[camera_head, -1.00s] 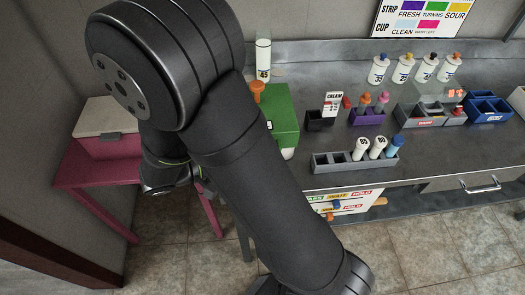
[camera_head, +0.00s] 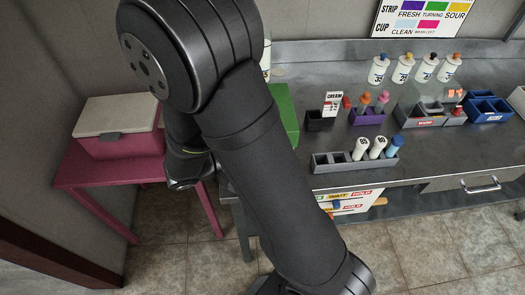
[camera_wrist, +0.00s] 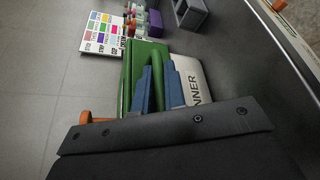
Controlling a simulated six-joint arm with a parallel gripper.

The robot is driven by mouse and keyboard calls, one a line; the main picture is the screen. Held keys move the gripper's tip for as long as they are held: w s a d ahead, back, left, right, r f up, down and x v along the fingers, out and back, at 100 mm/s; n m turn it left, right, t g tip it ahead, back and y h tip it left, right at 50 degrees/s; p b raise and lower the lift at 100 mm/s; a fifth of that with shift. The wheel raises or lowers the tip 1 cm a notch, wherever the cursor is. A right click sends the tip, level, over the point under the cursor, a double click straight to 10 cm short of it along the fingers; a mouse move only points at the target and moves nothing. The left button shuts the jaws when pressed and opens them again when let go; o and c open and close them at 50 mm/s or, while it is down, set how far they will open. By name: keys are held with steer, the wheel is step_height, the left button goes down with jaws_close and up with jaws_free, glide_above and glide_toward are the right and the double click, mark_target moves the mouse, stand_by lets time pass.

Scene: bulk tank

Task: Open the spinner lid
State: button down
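The spinner is a green box; its right part (camera_head: 286,110) shows at the bench's left end in the head view, the rest hidden behind my arm. In the wrist view its green body (camera_wrist: 138,60) lies just past my fingers, beside a pale panel (camera_wrist: 192,78) reading "NNER". An orange part (camera_wrist: 96,118) shows at the left, partly covered by my gripper's dark body. My gripper (camera_wrist: 159,68) has two blue fingers with a gap between them, close over the green surface. I see nothing clearly held. Whether the fingers touch the spinner cannot be told. The lid looks closed, though much is hidden.
A pink box with a pale lid (camera_head: 118,128) stands on a pink table (camera_head: 75,170) at the left. On the bench (camera_head: 440,155) are a grey rack (camera_head: 330,163), a purple holder (camera_head: 368,117), blue bins (camera_head: 487,106) and several white bottles. A colour chart (camera_wrist: 102,34) shows in the wrist view.

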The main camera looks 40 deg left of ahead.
steer(key=shift+w+a+r, duration=0.1)
steer(key=shift+r, duration=0.75)
steer(key=w+a+r+n+g, duration=0.1)
steer(key=r, duration=0.2)
steer(key=w+a+r+n, duration=0.1)
steer(key=r, duration=0.3)
steer(key=w+a+r+n+g+h, duration=0.1)
steer(key=r+n, duration=0.1)
steer(key=r, duration=0.1)
steer(key=shift+w+a+r+g, duration=0.15)
steer(key=shift+w+a+g, duration=0.15)
steer(key=shift+w, duration=0.05)
steer(key=w+a+r+n, duration=0.1)
steer(key=w+a+r, duration=0.1)
steer(key=w+a, duration=0.4)
steer(key=w+a+r+n+g+h, duration=0.1)
steer(key=w+a+r, duration=0.2)
steer(key=w+a, duration=0.2)
steer(key=w+a+r+n, duration=0.1)
steer(key=w+a+r, duration=0.1)
steer(key=w+a, duration=0.4)
steer(key=shift+w+a+r, duration=0.25)
steer(key=shift+w+a, duration=0.1)
steer(key=shift+a, duration=0.05)
